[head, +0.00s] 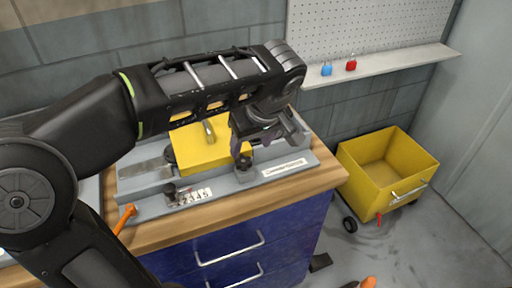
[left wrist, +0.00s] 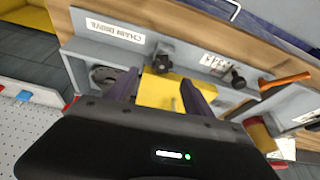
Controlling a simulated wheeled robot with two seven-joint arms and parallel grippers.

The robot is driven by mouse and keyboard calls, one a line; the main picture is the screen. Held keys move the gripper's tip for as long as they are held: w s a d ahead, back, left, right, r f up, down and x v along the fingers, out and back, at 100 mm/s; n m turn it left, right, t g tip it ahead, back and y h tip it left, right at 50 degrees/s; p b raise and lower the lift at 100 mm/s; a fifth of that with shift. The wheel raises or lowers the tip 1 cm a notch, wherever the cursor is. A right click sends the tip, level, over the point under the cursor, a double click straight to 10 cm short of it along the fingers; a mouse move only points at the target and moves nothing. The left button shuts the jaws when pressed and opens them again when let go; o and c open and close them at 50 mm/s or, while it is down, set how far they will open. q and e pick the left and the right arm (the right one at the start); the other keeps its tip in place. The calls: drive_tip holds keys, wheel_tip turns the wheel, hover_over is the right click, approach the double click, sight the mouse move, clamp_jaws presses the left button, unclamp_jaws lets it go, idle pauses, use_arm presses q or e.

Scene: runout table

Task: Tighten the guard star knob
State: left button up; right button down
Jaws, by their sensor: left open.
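A dark star knob (head: 243,162) stands on a grey block at the front right corner of the yellow guard (head: 196,153). In the left wrist view the knob (left wrist: 162,57) shows just beyond the gap between my fingertips, with the yellow guard (left wrist: 160,93) between the fingers. My left gripper (head: 268,140) is open and empty, above and behind the knob; its two fingers also show in the left wrist view (left wrist: 160,77). I see no contact with the knob. A second dark knob (head: 171,190) sits by the number labels at the front left. My right gripper is not in view.
The machine bed, with a "CHAIN DRIVE" label (head: 284,168), lies on a wooden bench (head: 235,217) with blue drawers. An orange handle (head: 125,218) sticks out at the front left. A yellow bin (head: 365,185) stands right. Two padlocks, blue (head: 326,70) and red (head: 351,64), are on the shelf.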

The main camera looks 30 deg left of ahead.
sight(244, 162)
use_arm(q)
drive_tip(key=shift+s+a+r, duration=0.1)
drive_tip(key=shift+s+r, duration=0.1)
drive_tip(key=shift+s, duration=0.1)
drive_tip(key=shift+f, duration=0.1)
drive_tip(key=shift+p+x, duration=0.35)
drive_tip(key=shift+x, duration=3.55)
drive_tip(key=shift+c, duration=0.2)
